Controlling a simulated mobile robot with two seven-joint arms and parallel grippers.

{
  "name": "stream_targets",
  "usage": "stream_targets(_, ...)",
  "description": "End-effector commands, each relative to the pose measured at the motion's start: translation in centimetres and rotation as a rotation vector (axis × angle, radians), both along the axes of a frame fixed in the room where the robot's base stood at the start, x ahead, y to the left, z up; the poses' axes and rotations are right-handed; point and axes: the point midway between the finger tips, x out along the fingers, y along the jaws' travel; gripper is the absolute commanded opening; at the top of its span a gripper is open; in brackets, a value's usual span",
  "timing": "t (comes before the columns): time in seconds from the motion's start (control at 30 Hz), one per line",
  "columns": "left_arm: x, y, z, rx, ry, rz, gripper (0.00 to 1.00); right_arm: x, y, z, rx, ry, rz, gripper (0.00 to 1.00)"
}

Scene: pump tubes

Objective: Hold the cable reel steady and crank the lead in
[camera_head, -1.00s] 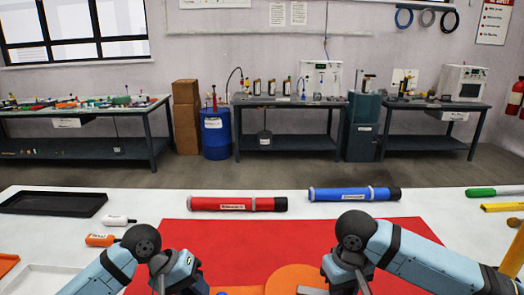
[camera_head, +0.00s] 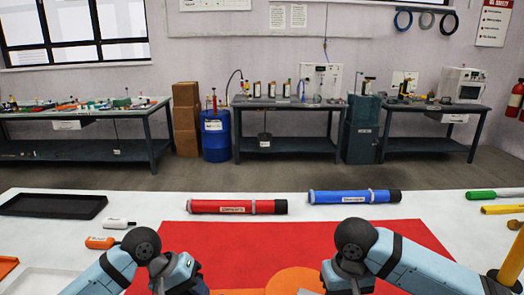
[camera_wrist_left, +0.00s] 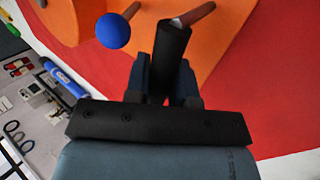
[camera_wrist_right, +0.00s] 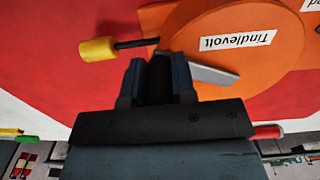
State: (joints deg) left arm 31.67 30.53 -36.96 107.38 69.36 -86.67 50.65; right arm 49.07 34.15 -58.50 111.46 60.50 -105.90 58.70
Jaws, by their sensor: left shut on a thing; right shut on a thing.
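The orange cable reel (camera_head: 292,281) lies at the bottom of the head view, mostly cut off; its round face with a white label (camera_wrist_right: 238,43) shows in the right wrist view. My left gripper (camera_wrist_left: 168,75) is shut on a black grip (camera_wrist_left: 172,48) with a brown rod at its end, over the reel's side. A blue ball knob (camera_wrist_left: 113,31) on another brown rod is beside it. My right gripper (camera_wrist_right: 158,78) is shut at the reel's edge beside a grey flat piece (camera_wrist_right: 210,74); the held part is largely hidden. A yellow plug (camera_wrist_right: 97,50) on the black lead (camera_wrist_right: 137,43) is at the reel's rim.
A red mat (camera_head: 240,245) lies under the reel on a white table (camera_head: 140,200). A red tube (camera_head: 237,207) and a blue tube (camera_head: 354,196) lie behind it. A black tray (camera_head: 52,206) and small bottles are at left; green and yellow tools at right.

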Motion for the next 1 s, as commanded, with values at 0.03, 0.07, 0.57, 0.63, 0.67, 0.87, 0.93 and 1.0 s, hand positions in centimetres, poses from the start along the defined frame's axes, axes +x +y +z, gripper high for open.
stream_targets(0.03,0.0,-0.1,0.1,-0.003,-0.001,-0.002,0.0,-0.2,0.2,-0.2,0.001,0.004,-0.007,0.02)
stream_targets(0.07,0.0,-0.1,0.1,-0.003,-0.001,-0.002,0.0,-0.3,0.2,-0.2,0.001,0.004,-0.019,0.02)
stream_targets(0.57,0.0,-0.1,0.1,-0.003,-0.001,-0.002,0.0,-1.1,0.7,-0.1,0.002,0.002,-0.136,0.02)
stream_targets(0.63,0.0,-0.1,0.1,-0.003,-0.001,-0.002,0.0,-1.2,0.7,-0.1,0.002,0.002,-0.142,0.02)
stream_targets(0.67,0.0,-0.1,0.1,-0.003,0.0,-0.002,0.0,-1.2,0.8,-0.1,0.002,0.003,-0.15,0.02)
stream_targets(0.87,0.0,-0.2,0.1,-0.003,0.0,-0.002,0.0,-1.3,0.8,0.0,0.002,0.002,-0.16,0.02)
stream_targets(0.93,-0.1,-0.2,0.1,-0.003,-0.001,-0.003,0.0,-1.2,0.8,0.2,0.002,0.002,-0.16,0.02)
stream_targets(1.0,0.0,-0.1,0.1,-0.003,-0.001,-0.003,0.0,-1.2,0.8,0.3,0.003,0.001,-0.16,0.02)
